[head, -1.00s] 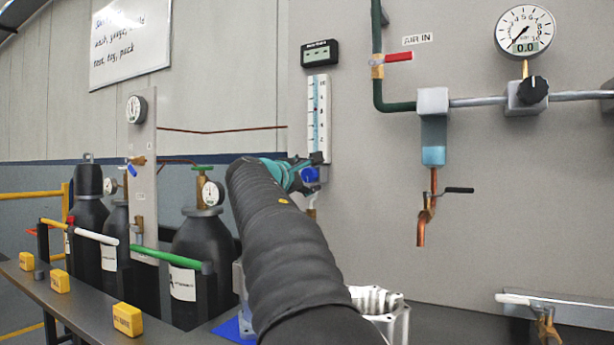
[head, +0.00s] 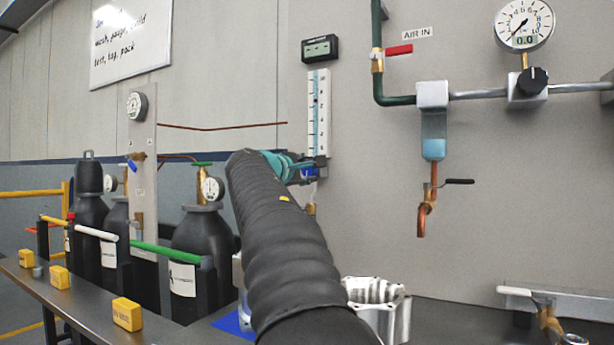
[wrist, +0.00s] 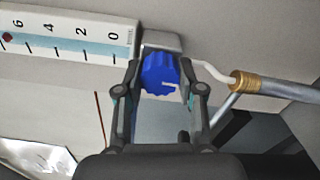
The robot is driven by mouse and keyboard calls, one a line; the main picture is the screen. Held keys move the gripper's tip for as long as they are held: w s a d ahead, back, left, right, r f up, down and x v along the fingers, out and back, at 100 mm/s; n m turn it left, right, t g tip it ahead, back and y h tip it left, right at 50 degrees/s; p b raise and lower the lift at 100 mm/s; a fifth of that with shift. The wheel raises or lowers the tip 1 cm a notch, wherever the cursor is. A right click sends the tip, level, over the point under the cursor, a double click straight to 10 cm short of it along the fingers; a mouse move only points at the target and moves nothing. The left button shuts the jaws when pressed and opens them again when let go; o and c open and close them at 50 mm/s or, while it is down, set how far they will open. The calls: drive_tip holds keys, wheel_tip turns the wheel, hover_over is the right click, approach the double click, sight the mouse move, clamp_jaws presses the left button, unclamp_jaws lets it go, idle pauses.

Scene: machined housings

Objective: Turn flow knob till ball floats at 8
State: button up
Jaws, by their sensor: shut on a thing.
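The flowmeter (head: 318,120) is an upright white scale on the grey panel, and part of it shows in the wrist view (wrist: 70,40). In the wrist view a small dark red ball (wrist: 7,37) sits close to the 6 mark, seemingly slightly above it. The blue flow knob (wrist: 160,75) is at the foot of the scale, between my fingers. My gripper (wrist: 161,82) is shut on the knob, one finger on each side. In the head view my gripper (head: 313,168) mostly hides the knob.
A small display (head: 320,48) hangs above the flowmeter. A red-handled valve (head: 398,50) and green pipe are to its right. Gas cylinders (head: 200,240) stand at left. A brass fitting (wrist: 245,82) lies beside the knob.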

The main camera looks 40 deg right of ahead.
drive_tip(key=m+b, duration=0.1)
drive_tip(key=m, duration=0.2)
drive_tip(key=shift+f+b, duration=0.15)
drive_tip(key=shift+b, duration=0.25)
drive_tip(key=shift+m+b, duration=0.6)
drive_tip(key=shift+m, duration=1.1)
drive_tip(key=o, duration=1.1)
drive_tip(key=shift+o, duration=0.2)
drive_tip(key=v, duration=1.2)
